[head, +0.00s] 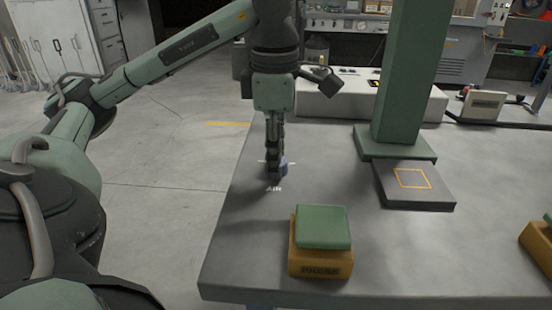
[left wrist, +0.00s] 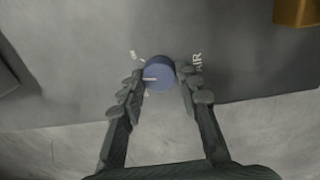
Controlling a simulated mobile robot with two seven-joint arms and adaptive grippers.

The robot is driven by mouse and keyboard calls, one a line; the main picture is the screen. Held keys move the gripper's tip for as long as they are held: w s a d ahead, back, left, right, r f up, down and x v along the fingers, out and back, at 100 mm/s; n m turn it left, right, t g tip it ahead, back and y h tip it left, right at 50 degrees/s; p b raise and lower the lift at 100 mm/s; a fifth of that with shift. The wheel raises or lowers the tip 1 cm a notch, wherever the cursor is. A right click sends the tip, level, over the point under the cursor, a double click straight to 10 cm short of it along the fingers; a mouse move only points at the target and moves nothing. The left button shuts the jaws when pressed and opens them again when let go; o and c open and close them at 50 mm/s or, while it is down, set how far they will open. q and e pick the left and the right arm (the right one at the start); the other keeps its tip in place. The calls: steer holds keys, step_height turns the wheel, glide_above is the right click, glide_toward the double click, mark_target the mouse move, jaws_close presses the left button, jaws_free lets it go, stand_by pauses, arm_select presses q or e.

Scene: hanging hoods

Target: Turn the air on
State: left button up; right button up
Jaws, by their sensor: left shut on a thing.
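A round blue knob (left wrist: 159,74) with a white pointer line sits on the grey table top, with the label AIR (left wrist: 197,62) printed beside it. In the head view the knob (head: 283,166) shows only partly behind my left gripper (head: 274,172), and the AIR label (head: 274,189) lies just in front. My left gripper (left wrist: 164,88) points down with its fingers on both sides of the knob, shut on it. Small white marks (left wrist: 133,55) are printed around the knob. My right gripper is not in view.
A yellow box with a green top (head: 322,240) stands near the table's front edge. A green post (head: 405,80) with a grey plate (head: 412,186) rises to the right. Another yellow box (head: 538,245) is at the right edge. The table (head: 235,262) is clear left of the yellow box.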

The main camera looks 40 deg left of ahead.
arm_select(q)
steer(key=m, duration=0.3)
steer(key=shift+m, duration=0.3)
steer(key=shift+m+b, duration=0.45)
steer(key=shift+m, duration=1.05)
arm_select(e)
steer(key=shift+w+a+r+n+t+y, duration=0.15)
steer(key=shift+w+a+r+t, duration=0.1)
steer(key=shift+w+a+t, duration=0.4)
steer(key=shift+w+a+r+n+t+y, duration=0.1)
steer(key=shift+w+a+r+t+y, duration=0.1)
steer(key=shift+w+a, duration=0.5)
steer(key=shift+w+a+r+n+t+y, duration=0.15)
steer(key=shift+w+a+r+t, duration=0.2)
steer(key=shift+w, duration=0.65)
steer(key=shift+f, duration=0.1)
arm_select(q)
steer(key=o, duration=1.2)
steer(key=shift+c, duration=0.2)
step_height(320, 180, up, 12)
steer(key=shift+s, duration=0.35)
